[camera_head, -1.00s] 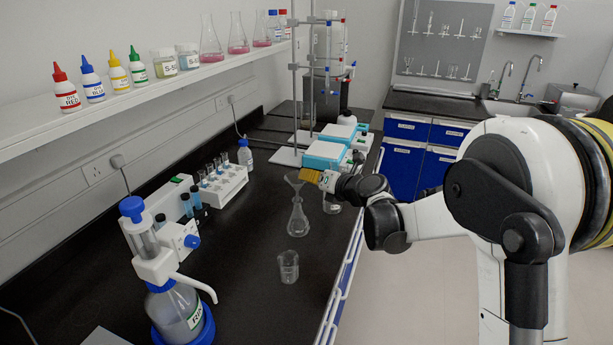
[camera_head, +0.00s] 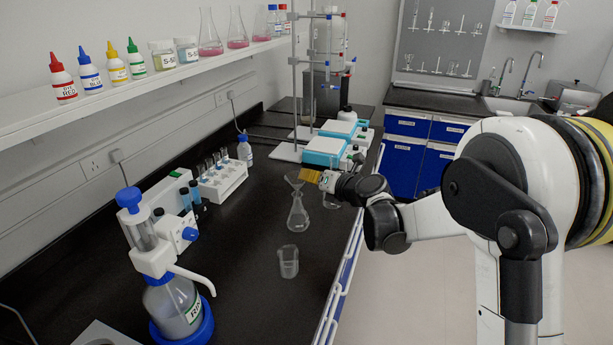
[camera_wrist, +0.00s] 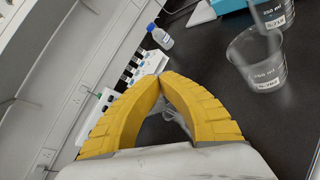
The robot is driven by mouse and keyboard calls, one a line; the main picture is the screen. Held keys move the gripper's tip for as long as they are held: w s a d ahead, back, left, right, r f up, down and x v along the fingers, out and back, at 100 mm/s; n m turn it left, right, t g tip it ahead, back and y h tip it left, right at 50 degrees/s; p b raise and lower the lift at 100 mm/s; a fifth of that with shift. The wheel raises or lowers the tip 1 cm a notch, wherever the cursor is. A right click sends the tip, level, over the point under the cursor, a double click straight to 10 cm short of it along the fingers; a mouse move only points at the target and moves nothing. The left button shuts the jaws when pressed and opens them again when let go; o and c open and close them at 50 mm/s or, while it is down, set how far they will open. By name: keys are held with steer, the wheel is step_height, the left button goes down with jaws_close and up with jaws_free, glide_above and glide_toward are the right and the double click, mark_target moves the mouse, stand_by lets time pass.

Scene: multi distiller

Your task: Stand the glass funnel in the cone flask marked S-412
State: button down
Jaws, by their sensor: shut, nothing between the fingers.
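The glass funnel (camera_head: 294,181) shows in the head view as a clear cone at the mouth of a clear cone flask (camera_head: 298,217), which stands upright on the black bench. I cannot read this flask's marking, nor see whether the stem is fully inside the neck. My gripper (camera_head: 311,175) has yellow fingers and is just right of the funnel, level with its cone. In the wrist view the fingertips (camera_wrist: 161,80) meet and hold nothing. Blurred clear glass shows in the gap behind the tips.
A beaker (camera_head: 288,262) stands nearer on the bench. A rinse dispenser (camera_head: 178,303), a tube rack (camera_head: 223,180) and a blue-capped bottle (camera_head: 245,152) are along the left. Blue-topped devices (camera_head: 322,150) stand behind. Bare bench lies between rack and flask.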

steer(key=shift+f+b, duration=0.4)
steer(key=shift+f, duration=0.15)
steer(key=c, duration=1.5)
jaws_free()
steer(key=shift+c, duration=0.2)
steer(key=shift+s, duration=0.1)
steer(key=v, duration=1.2)
